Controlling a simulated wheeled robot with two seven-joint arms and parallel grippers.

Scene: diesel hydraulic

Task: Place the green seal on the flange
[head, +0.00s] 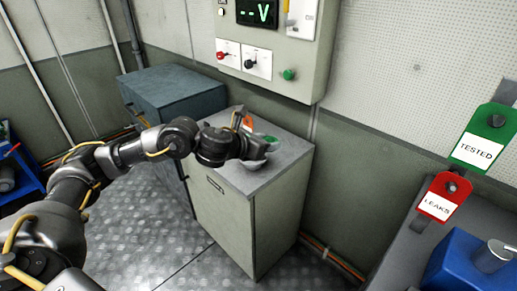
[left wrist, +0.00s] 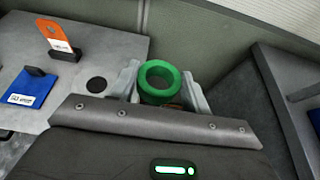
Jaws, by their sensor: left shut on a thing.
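The green seal (left wrist: 160,82) is a thick ring. In the left wrist view it sits between the two grey fingers of my left gripper (left wrist: 162,84), which is shut on it. In the head view my left gripper (head: 260,150) is over the right part of the grey cabinet top (head: 272,172), with a bit of green (head: 271,139) showing beside its fingers. A small brownish patch shows just below the ring in the wrist view; I cannot tell what it is. I cannot make out the flange in either view. My right gripper is not in view.
A wall panel (head: 270,55) hangs behind. At the right are a green TESTED tag (head: 482,148), a red LEAKS tag (head: 438,207) and a blue body (head: 455,265).

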